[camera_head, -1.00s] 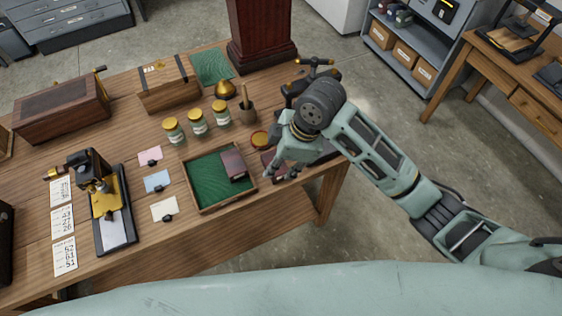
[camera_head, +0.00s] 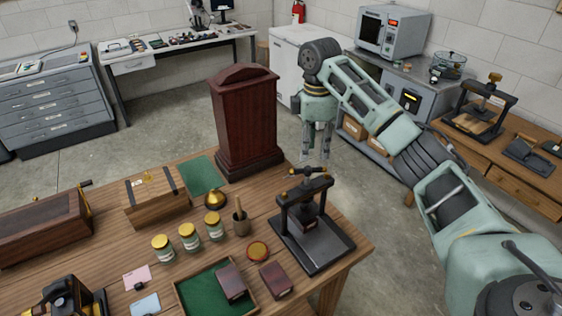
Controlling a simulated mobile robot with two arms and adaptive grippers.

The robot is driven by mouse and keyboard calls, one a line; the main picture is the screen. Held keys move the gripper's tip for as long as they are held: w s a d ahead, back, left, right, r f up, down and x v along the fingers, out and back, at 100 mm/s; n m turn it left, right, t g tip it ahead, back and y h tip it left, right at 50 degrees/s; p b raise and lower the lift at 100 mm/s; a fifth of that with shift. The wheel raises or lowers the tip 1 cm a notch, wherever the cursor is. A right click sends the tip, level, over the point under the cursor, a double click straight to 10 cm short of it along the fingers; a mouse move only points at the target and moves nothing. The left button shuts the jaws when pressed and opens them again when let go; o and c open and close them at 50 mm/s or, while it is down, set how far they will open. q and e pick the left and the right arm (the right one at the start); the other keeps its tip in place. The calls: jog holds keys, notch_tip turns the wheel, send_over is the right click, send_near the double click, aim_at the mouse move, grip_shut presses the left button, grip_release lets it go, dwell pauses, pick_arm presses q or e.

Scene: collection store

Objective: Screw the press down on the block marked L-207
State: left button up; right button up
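A black screw press (camera_head: 333,249) with a brass-tipped handle bar stands at the table's right end. A dark red block (camera_head: 306,214) sits in it under the screw. Another dark red block (camera_head: 231,284) lies in the green-lined tray (camera_head: 181,296), and a third block (camera_head: 276,279) lies on the table beside the tray. I cannot read a marking on any block. My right gripper (camera_head: 318,157) points down, its fingers apart and empty. It appears above the press handle in the picture, not touching it. My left gripper is out of view.
A second press (camera_head: 484,112) is on the right-hand table (camera_head: 520,180).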

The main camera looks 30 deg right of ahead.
aim_at(313, 168)
jog(key=shift+s+d+r, duration=0.1)
jog(key=shift+d+r, duration=0.15)
notch_tip(313, 168, down, 6)
jog(key=p, duration=0.2)
jog(key=shift+d+p, duration=0.15)
jog(key=shift+p, duration=0.2)
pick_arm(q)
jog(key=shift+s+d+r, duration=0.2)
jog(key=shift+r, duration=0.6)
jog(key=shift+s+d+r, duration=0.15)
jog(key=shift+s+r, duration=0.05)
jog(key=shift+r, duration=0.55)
pick_arm(e)
jog(key=shift+f, duration=0.8)
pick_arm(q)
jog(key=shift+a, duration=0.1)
pick_arm(e)
grip_shut()
